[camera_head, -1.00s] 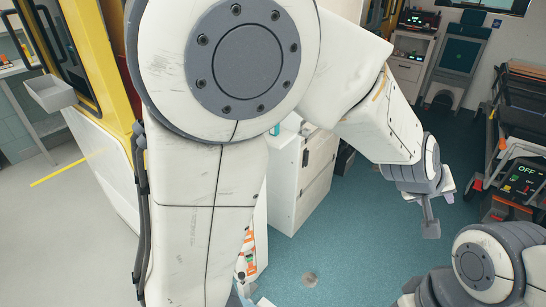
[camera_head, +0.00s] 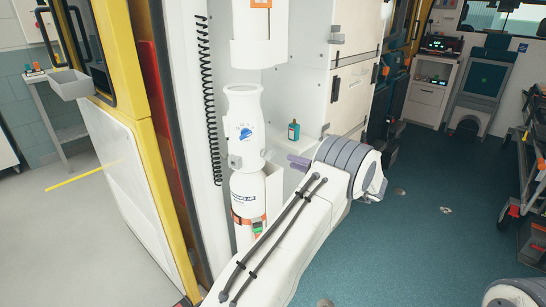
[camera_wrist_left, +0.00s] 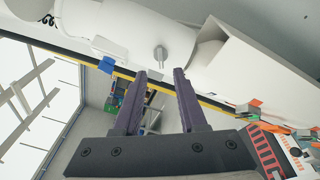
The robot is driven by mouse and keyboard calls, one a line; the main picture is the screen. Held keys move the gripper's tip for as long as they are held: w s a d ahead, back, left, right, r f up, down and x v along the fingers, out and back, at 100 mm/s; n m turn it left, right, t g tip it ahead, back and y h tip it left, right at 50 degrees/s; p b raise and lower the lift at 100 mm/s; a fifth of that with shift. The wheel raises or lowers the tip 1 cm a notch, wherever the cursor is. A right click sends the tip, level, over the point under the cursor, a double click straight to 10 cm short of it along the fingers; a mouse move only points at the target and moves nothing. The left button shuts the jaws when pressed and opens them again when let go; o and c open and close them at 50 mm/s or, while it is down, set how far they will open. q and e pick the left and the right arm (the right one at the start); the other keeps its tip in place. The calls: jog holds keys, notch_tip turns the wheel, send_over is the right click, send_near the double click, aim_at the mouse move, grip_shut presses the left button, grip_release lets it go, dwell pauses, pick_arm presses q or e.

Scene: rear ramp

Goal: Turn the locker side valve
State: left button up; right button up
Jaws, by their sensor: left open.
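A small grey valve knob (camera_wrist_left: 160,52) sticks out from a white rounded body in the left wrist view. It lies just beyond and between my fingertips, with a gap to them. My right gripper is out of view.
A small green bottle (camera_head: 293,131) stands on a locker shelf behind my gripper. A black coiled cord (camera_head: 207,90) hangs left of the cylinder. A yellow door frame (camera_head: 150,150) is further left. The blue-green floor (camera_head: 420,220) on the right is open.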

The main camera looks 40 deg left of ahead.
aim_at(271, 155)
pick_arm(q)
jog(key=a, duration=0.8)
jog(key=shift+s+a, duration=0.35)
jog(key=shift+s, duration=0.05)
grip_shut()
